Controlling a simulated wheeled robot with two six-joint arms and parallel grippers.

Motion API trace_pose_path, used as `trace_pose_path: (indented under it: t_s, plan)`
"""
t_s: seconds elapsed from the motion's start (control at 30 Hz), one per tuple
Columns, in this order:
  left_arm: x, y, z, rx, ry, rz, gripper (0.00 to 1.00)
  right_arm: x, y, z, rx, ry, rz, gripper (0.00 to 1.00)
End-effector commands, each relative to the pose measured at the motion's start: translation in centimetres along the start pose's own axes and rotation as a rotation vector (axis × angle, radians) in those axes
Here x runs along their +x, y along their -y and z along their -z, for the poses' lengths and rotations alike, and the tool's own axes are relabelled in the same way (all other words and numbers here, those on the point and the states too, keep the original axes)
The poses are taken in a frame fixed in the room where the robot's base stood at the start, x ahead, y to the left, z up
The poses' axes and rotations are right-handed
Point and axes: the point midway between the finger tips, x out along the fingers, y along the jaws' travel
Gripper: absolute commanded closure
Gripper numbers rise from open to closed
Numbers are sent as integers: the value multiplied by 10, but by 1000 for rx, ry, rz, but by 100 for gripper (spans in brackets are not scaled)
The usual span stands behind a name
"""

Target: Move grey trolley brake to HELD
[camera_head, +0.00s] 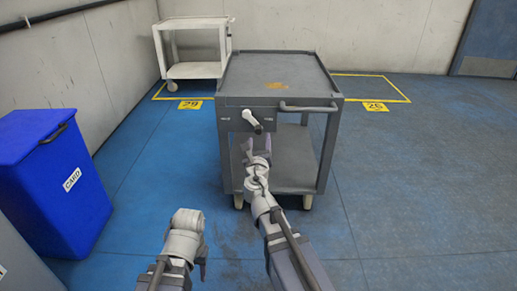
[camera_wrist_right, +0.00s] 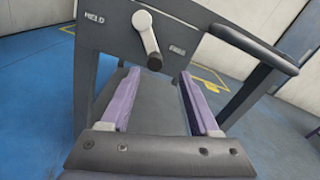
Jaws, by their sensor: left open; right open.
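The grey trolley (camera_head: 290,62) stands ahead with a front panel (camera_head: 232,118) bearing a brake lever (camera_head: 252,120). In the right wrist view the pale lever (camera_wrist_right: 146,32) hangs down and slightly right from its pivot to a black knob (camera_wrist_right: 154,63). HELD (camera_wrist_right: 94,18) is printed on the left and FREE (camera_wrist_right: 177,51) at lower right; the knob is nearer FREE. My right gripper (camera_head: 258,145) is open just below the lever; its purple fingers (camera_wrist_right: 160,88) lie either side of the knob's line, with nothing held. My left gripper (camera_head: 190,235) is low at the front, apart from the trolley.
A dark handle bar (camera_head: 308,107) sticks out right of the lever. A blue CARD bin (camera_head: 52,175) stands at left. A white trolley (camera_head: 195,45) is at the back wall in a yellow-marked bay. The blue floor at right is clear.

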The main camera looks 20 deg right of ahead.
Motion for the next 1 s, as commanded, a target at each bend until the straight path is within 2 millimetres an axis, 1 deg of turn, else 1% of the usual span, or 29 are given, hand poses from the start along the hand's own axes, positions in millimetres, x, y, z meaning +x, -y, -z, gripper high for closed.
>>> trace_pose_path:
  t_s: [0.03,0.1,0.33,0.47,0.67,0.9,1.0]
  plan:
    - [11,-1,1,0,0,0,50,1,-4,9,-31,8,-7,38]
    - [14,-1,1,0,0,0,50,2,-5,11,-65,16,-14,38]
    - [14,-1,1,0,0,0,50,3,-6,10,-93,23,-21,38]
    - [14,-1,1,0,0,0,50,9,-7,10,-91,23,-20,38]
    - [14,-1,1,0,0,0,50,32,-8,9,-89,22,-20,38]
    - [14,-1,1,0,0,0,50,69,-9,8,-88,22,-20,38]
    - [14,-1,1,0,0,0,50,78,-9,8,-88,22,-21,38]
